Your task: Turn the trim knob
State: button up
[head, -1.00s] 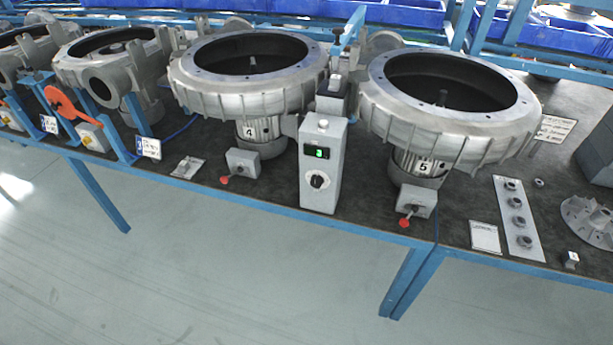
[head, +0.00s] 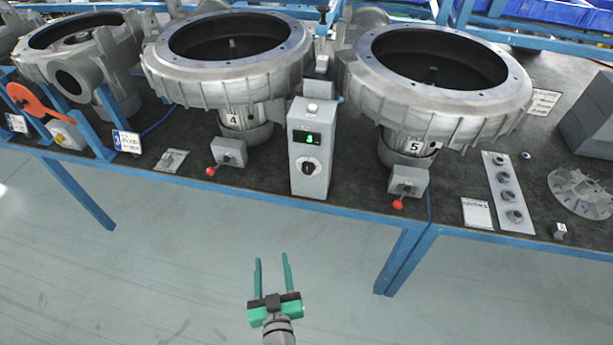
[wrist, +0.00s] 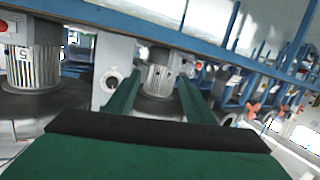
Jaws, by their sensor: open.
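A grey upright control box (head: 309,150) stands at the front of the bench between blowers 4 and 5. Its face bears a black rotary knob (head: 308,168) with a pale pointer mark, below a small display with a green digit. No label in view names it as the trim knob. My gripper (head: 271,258) is open and empty, with two green fingers apart. In the head view it shows below the bench's front edge, lower than the box and slightly left of it. In the wrist view the scene is inverted, and the box (wrist: 114,55) with a round knob (wrist: 111,80) shows left of the fingers.
Small switch boxes with red-tipped levers (head: 228,153) (head: 408,182) flank the control box. A panel with several round knobs (head: 509,193) lies at the right. The blue bench edge (head: 345,217) runs along the front. Blower housings (head: 228,65) (head: 435,85) overhang behind.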

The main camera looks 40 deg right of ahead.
aim_at(307, 172)
jog(key=w+d+r+m+g+h, duration=0.1)
jog(key=w+d+r+h, duration=0.1)
jog(key=d, duration=0.5)
jog(key=w+d+r+m+h, duration=0.2)
jog(key=w+d+r, duration=0.2)
jog(key=w+d, duration=0.3)
jog(key=w+d+r+m+g+h, duration=0.1)
jog(key=w+d+r+m+h, duration=0.1)
jog(key=w+d, duration=0.3)
jog(key=shift+d+r+g, duration=0.15)
jog(key=shift+d+r, duration=0.15)
jog(key=shift+d, duration=0.35)
jog(key=shift+d+r+g, duration=0.15)
jog(key=shift+d+r, duration=0.15)
jog(key=shift+d, duration=0.3)
jog(key=c, duration=1.1)
